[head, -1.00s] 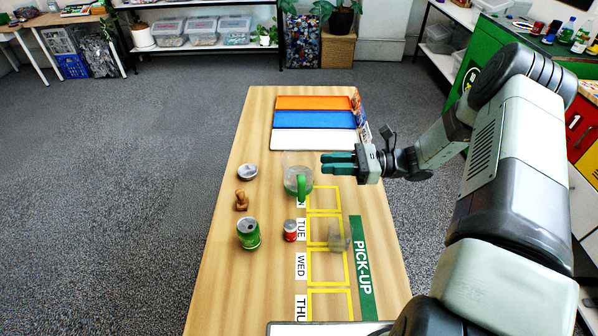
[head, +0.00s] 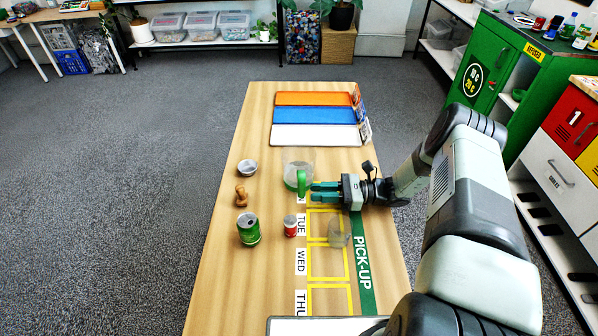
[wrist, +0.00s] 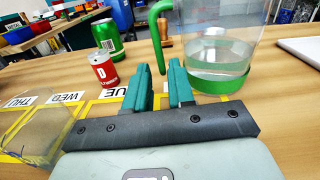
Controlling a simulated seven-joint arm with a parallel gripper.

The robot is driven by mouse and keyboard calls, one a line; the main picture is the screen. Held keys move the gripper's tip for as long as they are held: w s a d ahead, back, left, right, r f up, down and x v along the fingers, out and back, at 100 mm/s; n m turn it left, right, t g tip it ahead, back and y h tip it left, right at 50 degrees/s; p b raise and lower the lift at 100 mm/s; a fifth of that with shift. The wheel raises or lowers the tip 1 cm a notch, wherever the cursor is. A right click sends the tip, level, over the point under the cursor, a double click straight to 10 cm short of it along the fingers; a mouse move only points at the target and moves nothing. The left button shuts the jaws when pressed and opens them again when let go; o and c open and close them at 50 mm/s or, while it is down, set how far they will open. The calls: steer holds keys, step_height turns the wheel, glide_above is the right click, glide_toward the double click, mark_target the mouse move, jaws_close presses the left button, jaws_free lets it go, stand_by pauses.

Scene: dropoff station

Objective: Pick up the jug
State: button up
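The jug (head: 306,163) is clear, with a green base band and green handle, and stands upright on the table. In the wrist view its clear body (wrist: 222,58) is ahead and to the right, with liquid inside. The handle (wrist: 155,30) is ahead of the gap between my fingertips. My gripper (head: 313,190) is low over the table at the jug's near right side, fingers pointing left toward the handle. In the wrist view my gripper (wrist: 158,66) is open, with a narrow empty gap. Whether a fingertip touches the handle I cannot tell.
A red can (head: 290,226), a green can (head: 248,229), a wooden stamp-like piece (head: 241,196) and a small bowl (head: 247,167) stand to the left. A clear container (head: 337,236) stands nearer in the yellow-taped boxes. Coloured trays (head: 315,116) lie at the far end.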

mark_target(301, 196)
steer(key=a, duration=0.5)
steer(key=shift+a, duration=0.2)
jaws_close()
